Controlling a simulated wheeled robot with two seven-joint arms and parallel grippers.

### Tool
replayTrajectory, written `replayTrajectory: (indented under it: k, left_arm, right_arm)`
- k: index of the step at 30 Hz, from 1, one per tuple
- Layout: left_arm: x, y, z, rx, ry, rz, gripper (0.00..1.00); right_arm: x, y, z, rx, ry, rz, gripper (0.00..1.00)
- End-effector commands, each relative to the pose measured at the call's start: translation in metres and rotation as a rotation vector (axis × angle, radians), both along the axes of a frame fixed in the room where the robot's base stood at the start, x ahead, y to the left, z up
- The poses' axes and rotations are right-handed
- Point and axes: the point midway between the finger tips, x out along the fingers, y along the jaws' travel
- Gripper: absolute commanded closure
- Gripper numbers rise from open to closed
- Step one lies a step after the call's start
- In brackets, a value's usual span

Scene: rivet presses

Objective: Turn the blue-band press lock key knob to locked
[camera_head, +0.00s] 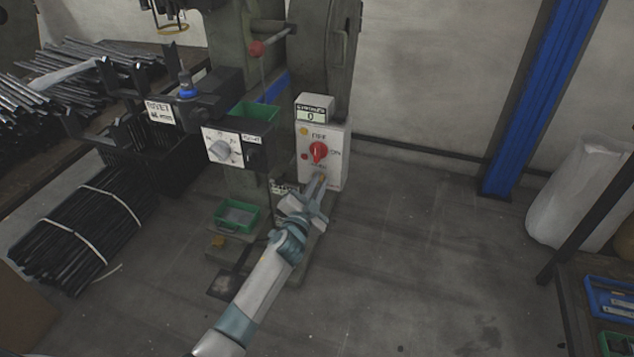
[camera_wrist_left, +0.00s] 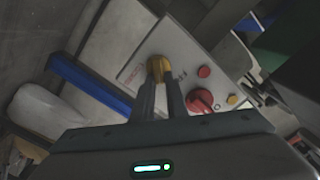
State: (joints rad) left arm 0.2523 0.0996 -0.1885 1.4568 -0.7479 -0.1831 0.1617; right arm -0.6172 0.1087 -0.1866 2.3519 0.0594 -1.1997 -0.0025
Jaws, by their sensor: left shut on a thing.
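The press (camera_head: 229,58) with a blue band (camera_head: 273,88) stands in the middle of the head view. Its light grey control box (camera_head: 335,142) carries a red rotary switch (camera_head: 319,152) marked OFF and ON. The brass-yellow lock key knob (camera_wrist_left: 158,66) is low on this box, beyond the red switch, in the left wrist view. My left gripper (camera_head: 319,182) reaches the lower part of the box. In the left wrist view its fingers (camera_wrist_left: 160,88) are shut on the knob, which hides part of it. I cannot read the knob's lock marking. My right gripper is not in view.
A grey selector panel (camera_head: 222,147) and a green tray (camera_head: 237,215) are left of my arm. Bundled black rods (camera_head: 78,232) lie on the floor at left. A blue post (camera_head: 532,95) stands at right. The floor right of the press is clear.

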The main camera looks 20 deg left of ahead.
Motion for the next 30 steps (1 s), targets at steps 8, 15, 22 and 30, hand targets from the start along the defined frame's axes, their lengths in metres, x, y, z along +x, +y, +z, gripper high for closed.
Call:
replayTrajectory:
  k: [8,15,22,30]
  left_arm:
    - [-0.001,-0.003,-0.005,0.263,-0.007,-0.001,1.00]
    - [-0.001,-0.005,-0.009,0.491,-0.015,-0.001,1.00]
    - [-0.001,-0.006,-0.012,0.684,-0.022,-0.001,1.00]
    - [-0.001,-0.007,-0.014,0.824,-0.027,-0.002,1.00]
  right_arm:
    - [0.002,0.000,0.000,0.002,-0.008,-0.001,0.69]
    - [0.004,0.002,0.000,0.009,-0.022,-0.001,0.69]
    - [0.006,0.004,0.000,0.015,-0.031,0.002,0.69]
    - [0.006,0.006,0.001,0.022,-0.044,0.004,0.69]
